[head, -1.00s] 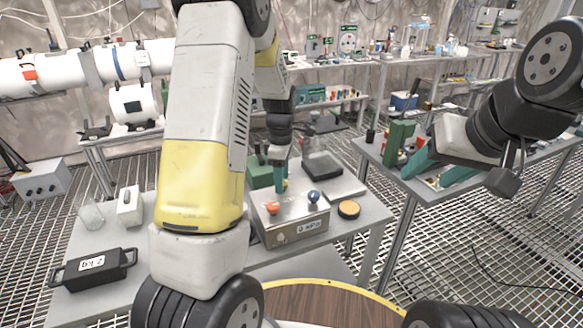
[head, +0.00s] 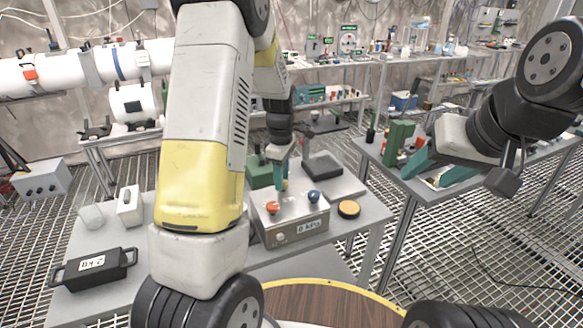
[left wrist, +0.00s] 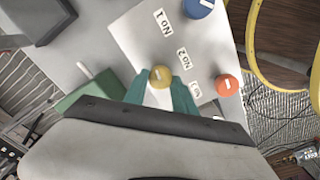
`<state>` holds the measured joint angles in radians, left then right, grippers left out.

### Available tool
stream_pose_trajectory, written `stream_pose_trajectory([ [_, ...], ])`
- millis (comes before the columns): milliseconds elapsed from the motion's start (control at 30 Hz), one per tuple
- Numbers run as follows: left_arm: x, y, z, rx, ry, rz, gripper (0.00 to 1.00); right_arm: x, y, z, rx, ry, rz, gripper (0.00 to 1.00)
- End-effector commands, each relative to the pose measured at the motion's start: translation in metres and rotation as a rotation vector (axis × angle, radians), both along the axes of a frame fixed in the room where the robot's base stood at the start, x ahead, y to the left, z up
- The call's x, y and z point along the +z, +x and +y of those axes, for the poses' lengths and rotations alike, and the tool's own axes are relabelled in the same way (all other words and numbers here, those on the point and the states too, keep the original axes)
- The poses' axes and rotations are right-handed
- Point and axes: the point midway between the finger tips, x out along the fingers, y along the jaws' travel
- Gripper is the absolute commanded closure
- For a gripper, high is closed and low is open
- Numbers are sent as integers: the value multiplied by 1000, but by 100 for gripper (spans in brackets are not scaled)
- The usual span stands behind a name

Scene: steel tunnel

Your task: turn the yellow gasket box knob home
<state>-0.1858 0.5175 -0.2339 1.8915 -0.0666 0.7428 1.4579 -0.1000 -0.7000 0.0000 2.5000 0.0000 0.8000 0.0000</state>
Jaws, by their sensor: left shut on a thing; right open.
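The gasket box (head: 272,237) is a steel box on the near table, with a 0 kPa label on its front. On its top are an orange knob (head: 272,208), a blue knob (head: 313,196) and the yellow knob (left wrist: 160,77). In the left wrist view, labels No 1, No 2 and No 3 lie beside the blue, yellow and orange knobs. My left gripper (left wrist: 161,90) is shut on the yellow knob, a teal finger on each side. In the head view the left gripper (head: 282,177) largely hides this knob. My right gripper (head: 440,168) is open, over the right table.
A black 2 kg block (head: 95,268), a white block (head: 130,206) and a clear beaker (head: 91,216) stand on the table's left part. A black and orange disc (head: 349,209) lies right of the box. A green block (head: 260,172) stands behind it.

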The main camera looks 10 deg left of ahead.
Motion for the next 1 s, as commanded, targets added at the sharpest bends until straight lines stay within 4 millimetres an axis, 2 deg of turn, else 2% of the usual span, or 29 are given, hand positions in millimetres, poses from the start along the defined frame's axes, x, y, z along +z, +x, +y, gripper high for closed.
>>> stream_pose_trajectory([
  [1000,1,3,-1,-949,0,-2,100,0,0,0,0,0,0,46],
])
